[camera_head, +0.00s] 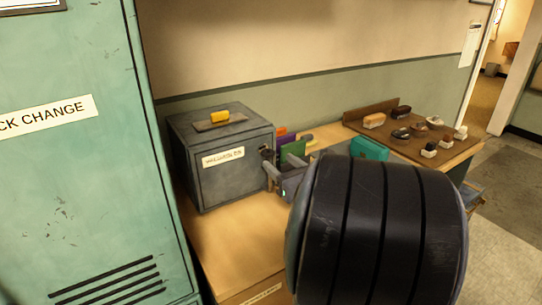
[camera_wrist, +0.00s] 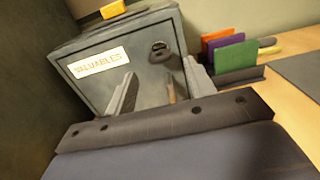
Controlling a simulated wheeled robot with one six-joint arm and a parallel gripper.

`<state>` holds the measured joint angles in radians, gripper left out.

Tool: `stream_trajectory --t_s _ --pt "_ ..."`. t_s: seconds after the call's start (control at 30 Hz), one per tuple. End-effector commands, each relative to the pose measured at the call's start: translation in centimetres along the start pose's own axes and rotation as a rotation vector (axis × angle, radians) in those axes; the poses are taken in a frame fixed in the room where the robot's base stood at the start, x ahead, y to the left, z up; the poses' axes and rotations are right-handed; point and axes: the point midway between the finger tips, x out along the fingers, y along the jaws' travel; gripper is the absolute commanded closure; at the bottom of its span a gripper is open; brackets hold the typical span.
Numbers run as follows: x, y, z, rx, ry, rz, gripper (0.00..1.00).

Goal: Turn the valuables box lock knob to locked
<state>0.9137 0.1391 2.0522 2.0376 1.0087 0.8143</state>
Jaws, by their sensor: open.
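The grey valuables box (camera_head: 228,182) stands on the wooden counter by the teal locker. In the wrist view its front (camera_wrist: 115,88) carries a "VALUABLES" label and a dark oval lock fitting (camera_wrist: 160,51) at the upper right. Which way the knob is turned cannot be read. My gripper (camera_head: 269,172) is just off the right part of the box front. In the wrist view my open gripper (camera_wrist: 160,68) has its fingers apart, below and either side of the lock fitting. A small brown upright piece (camera_wrist: 171,91) shows between them; I cannot tell what it is.
Orange, purple and green upright items (camera_wrist: 235,54) stand in a dark holder right of the box. A yellow piece (camera_head: 220,116) sits on the lid. A brown board (camera_head: 415,136) with several brushes or blocks lies further right. The teal locker (camera_head: 75,190) borders the left.

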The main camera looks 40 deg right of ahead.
Motion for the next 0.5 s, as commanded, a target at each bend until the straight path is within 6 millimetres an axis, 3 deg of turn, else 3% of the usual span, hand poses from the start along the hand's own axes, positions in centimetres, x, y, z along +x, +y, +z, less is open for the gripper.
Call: stream_trajectory --t_s 0.2,0.5 --pt "3.5 0.1 0.0 0.0 0.0 0.003 0.48" --pt "5.1 0.0 0.0 -0.001 0.0 0.0 0.48"
